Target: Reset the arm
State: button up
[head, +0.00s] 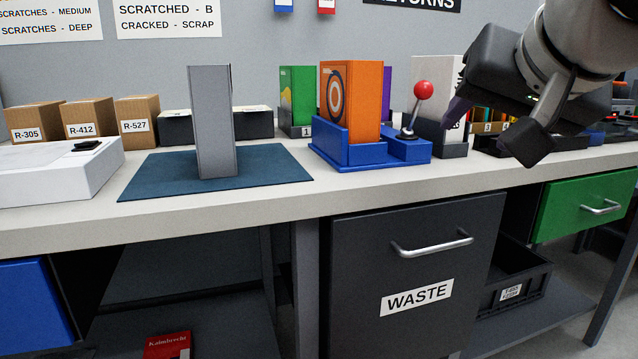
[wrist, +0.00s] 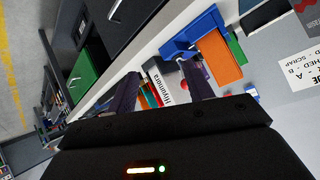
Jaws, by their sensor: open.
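My gripper (head: 462,108) hangs in the air at the upper right of the head view, above the back part of the bench and in front of a white boxed item (head: 451,75). In the wrist view my gripper (wrist: 158,88) shows two dark fingers spread apart with nothing held between them. The white box with dark lettering (wrist: 165,88) appears beyond the gap between the fingers. My arm reaches in from the upper right corner of the head view.
The bench holds an upright grey box (head: 213,125) on a blue mat (head: 280,165), an orange box (head: 352,95) in a blue stand (head: 345,152), and a red-knobbed lever (head: 423,91). Cardboard boxes (head: 88,118) stand left. A WASTE drawer (head: 410,265) and green drawer (head: 585,205) sit below.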

jog(key=s+a+f+n+g+p, duration=0.1)
jog(key=s+f+n+g+p, duration=0.1)
jog(key=f, duration=1.3)
jog(key=s+a+f+n+g+p, duration=0.1)
jog(key=s+f+g+p, duration=0.2)
jog(key=f, duration=1.2)
jog(key=s+p, duration=0.1)
jog(key=s, duration=0.1)
jog(key=shift+s+n, duration=0.4)
